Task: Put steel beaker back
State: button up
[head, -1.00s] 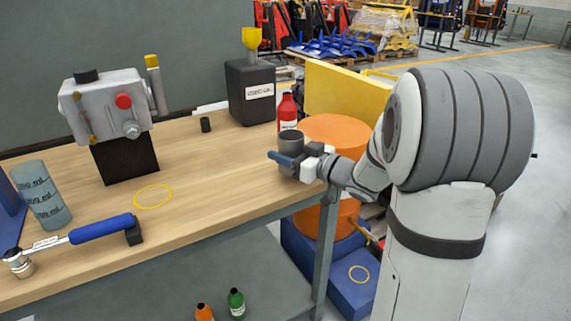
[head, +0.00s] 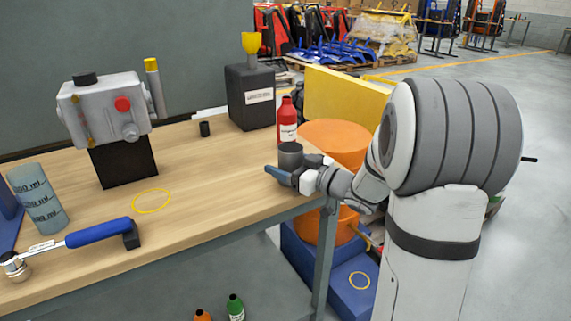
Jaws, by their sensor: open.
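The steel beaker (head: 290,155), a short dark grey cylinder, is upright at the right end of the wooden workbench (head: 215,185). My gripper (head: 284,172) is open at the beaker, with its jaws low against or around it. A blue finger shows at the beaker's lower left, and the gripper body is on its right. The jaws hide the beaker's base, so I cannot tell whether it touches the bench top. A yellow ring (head: 152,189) is marked on the bare bench top to the left.
A red bottle (head: 287,125) stands just behind the beaker. A black oil can (head: 250,100), small black cap (head: 204,129), grey machine (head: 105,112), measuring cylinder (head: 38,200) and blue-handled wrench (head: 99,232) are on the bench. Another yellow ring (head: 359,273) marks a blue box (head: 340,296) below.

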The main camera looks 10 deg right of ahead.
jog(key=shift+r, duration=0.25)
jog(key=p+v, duration=0.2)
jog(key=v, duration=1)
jog(key=shift+f, duration=0.1)
jog(key=w+d+r+m+h+p, duration=0.25)
jog(key=r+m+h+p, duration=0.25)
jog(key=r+h+p, duration=0.7)
jog(key=s+a+r+m+g+p, duration=0.1)
jog(key=s+a+r+g+p, duration=0.1)
jog(key=s, duration=0.5)
jog(key=s+a+r+m+g+p, duration=0.1)
jog(key=s+a+g+p, duration=0.3)
jog(key=s, duration=0.3)
jog(key=s+a+r+m+g+p, duration=0.1)
jog(key=s+a+r+g+p, duration=0.1)
jog(key=s+a+g+p, duration=0.2)
jog(key=s+g+p, duration=0.1)
jog(key=s, duration=0.2)
jog(key=shift+s+r, duration=0.25)
jog(key=shift+r, duration=0.05)
